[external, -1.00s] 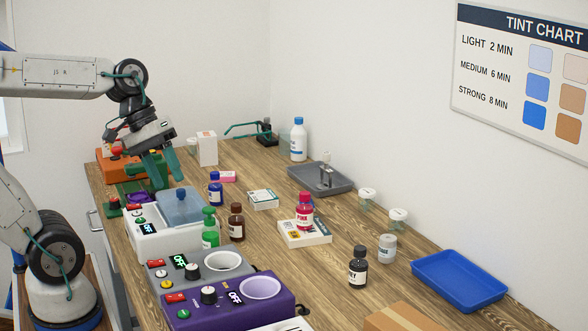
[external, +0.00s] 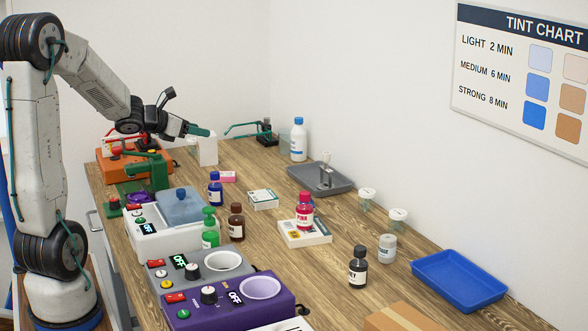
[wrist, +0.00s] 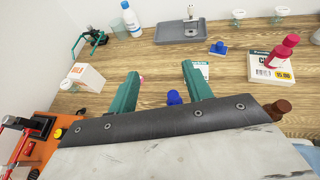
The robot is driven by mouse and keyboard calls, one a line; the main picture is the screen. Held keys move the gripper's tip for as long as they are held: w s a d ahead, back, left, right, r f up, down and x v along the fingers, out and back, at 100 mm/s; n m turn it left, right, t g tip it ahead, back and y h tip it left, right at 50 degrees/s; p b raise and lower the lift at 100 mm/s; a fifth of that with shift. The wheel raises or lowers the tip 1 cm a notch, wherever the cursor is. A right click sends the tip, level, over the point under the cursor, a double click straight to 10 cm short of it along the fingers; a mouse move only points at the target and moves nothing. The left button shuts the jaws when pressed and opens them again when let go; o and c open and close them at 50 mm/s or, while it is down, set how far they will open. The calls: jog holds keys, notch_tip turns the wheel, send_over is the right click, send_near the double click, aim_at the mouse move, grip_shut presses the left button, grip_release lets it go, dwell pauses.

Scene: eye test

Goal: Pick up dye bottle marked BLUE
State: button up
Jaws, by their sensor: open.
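A dark blue bottle (external: 215,190) with a blue cap and a pale label stands upright on the wooden table, right of the white machine. The label is too small to read. In the wrist view only its blue cap (wrist: 174,98) shows, just above the palm edge and between the fingers in the picture. The rest is hidden by my gripper. My gripper (external: 208,133) is open and empty, raised over the far left of the table and pointing right, above and beyond the bottle. Its two green fingers (wrist: 158,72) are spread wide in the wrist view.
Near the bottle are a brown bottle (external: 237,224), a green bottle (external: 210,236), a small white-green box (external: 263,200) and a white carton (external: 207,150). A pink bottle (external: 305,212) stands on a book. A small blue thing (wrist: 218,48) shows beyond. A grey tray (external: 345,184) lies behind.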

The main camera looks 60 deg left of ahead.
send_near(215, 187)
jog(key=w+a, duration=0.3)
jog(key=w, duration=0.2)
jog(key=x, duration=0.7)
jog(key=shift+w+d+r, duration=0.1)
jog(key=shift+w+r, duration=0.05)
jog(key=shift+r, duration=0.1)
grip_shut()
